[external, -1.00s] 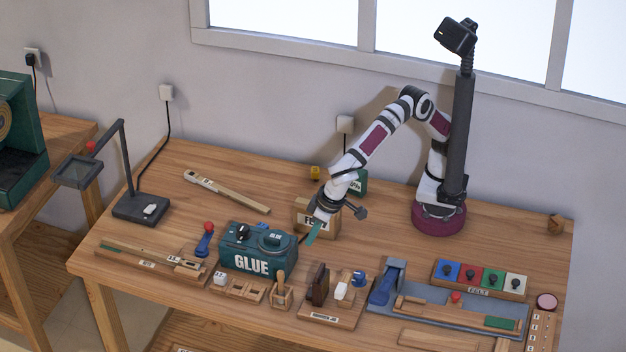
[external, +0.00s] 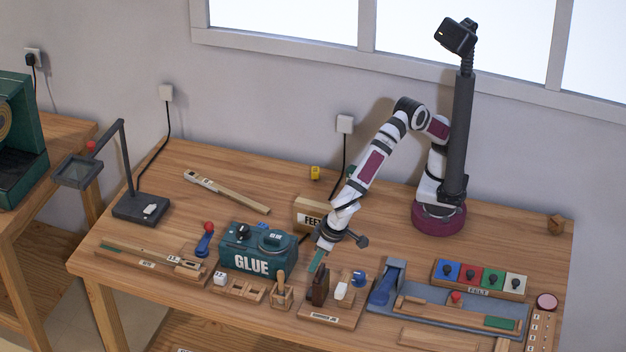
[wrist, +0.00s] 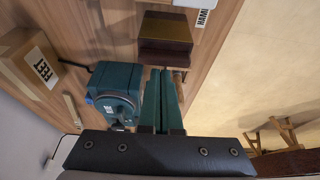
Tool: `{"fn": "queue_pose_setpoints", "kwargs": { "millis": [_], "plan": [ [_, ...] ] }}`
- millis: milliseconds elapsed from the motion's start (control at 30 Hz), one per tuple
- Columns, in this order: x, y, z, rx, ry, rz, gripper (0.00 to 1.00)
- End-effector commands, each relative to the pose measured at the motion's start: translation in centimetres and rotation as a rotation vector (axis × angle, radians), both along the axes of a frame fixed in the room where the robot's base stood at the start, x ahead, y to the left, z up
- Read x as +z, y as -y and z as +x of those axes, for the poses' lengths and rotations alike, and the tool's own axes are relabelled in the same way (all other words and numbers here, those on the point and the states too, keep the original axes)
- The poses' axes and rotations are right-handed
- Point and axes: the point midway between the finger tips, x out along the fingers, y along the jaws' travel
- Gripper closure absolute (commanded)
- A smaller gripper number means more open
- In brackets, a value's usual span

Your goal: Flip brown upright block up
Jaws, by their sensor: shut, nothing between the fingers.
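The brown upright block (external: 320,285) stands on a small labelled wooden board (external: 345,318), right of the glue machine. It also shows as a dark brown block (wrist: 165,32) near the top of the wrist view, straight past my fingertips. My gripper (external: 315,267) has green fingers, which are shut and empty. They are just above and behind the block in the external view, and a gap to it shows in the wrist view (wrist: 162,72). I cannot tell the exact height gap.
The teal glue machine (external: 258,248) stands close on the left, and the felt box (external: 312,213) is behind my gripper. A white piece (external: 342,288) and a blue piece (external: 359,278) are right of the block. A wooden holder (external: 281,294) is left of it.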

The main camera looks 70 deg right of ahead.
Motion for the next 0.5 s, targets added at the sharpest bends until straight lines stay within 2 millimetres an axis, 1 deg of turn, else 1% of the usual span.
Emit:
{"fn": "queue_pose_setpoints", "kwargs": {
  "millis": [167,400,500],
  "plan": [
    [0.0,0.0,-0.2,0.001,0.000,0.000,1.00],
    [0.0,0.0,-3.6,0.003,-0.001,-0.001,1.00],
    [0.0,0.0,-4.1,0.000,0.000,0.000,1.00]
  ]
}}
